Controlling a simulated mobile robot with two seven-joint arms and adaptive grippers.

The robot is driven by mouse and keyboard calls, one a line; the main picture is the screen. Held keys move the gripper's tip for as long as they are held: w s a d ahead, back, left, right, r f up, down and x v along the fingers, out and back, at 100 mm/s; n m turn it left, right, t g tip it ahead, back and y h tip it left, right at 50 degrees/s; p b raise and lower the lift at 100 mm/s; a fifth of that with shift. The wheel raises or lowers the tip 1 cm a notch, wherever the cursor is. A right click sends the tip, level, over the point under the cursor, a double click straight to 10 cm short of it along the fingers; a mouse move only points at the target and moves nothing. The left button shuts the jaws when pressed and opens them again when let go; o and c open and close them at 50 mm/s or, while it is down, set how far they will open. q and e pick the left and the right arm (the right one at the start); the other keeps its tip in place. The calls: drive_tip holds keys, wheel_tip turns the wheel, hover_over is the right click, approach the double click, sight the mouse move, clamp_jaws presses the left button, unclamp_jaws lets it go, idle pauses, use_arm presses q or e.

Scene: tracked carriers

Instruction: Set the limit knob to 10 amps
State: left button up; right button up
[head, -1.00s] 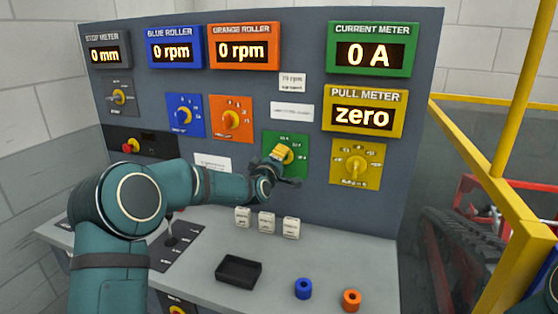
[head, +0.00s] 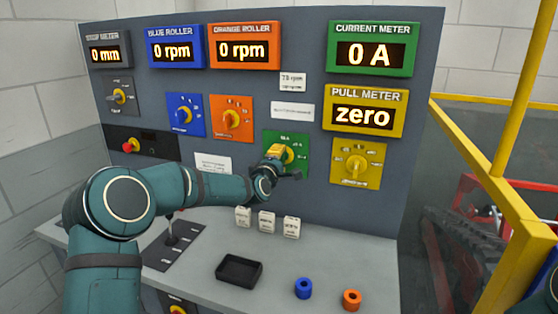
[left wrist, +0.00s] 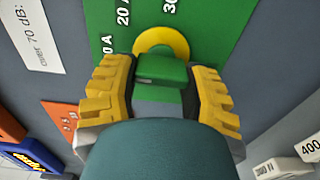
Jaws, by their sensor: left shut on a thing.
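The green limit panel (head: 300,148) is on the upright console, below the current meter (head: 371,50), which reads 0 A. I cannot tell which mark the knob points to. My right gripper is not in view.
A blue knob panel (head: 185,115), an orange one (head: 231,118) and a yellow one (head: 357,164) flank it. On the desk are white blocks (head: 266,221), a black tray (head: 239,268), a blue ring (head: 303,289) and an orange ring (head: 352,299). A red emergency button (head: 131,145) is left.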

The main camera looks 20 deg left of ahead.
use_arm(q)
drive_tip(key=o, duration=1.2)
drive_tip(key=s, duration=1.2)
drive_tip(key=shift+a, duration=0.2)
drive_tip(key=shift+r, duration=0.1)
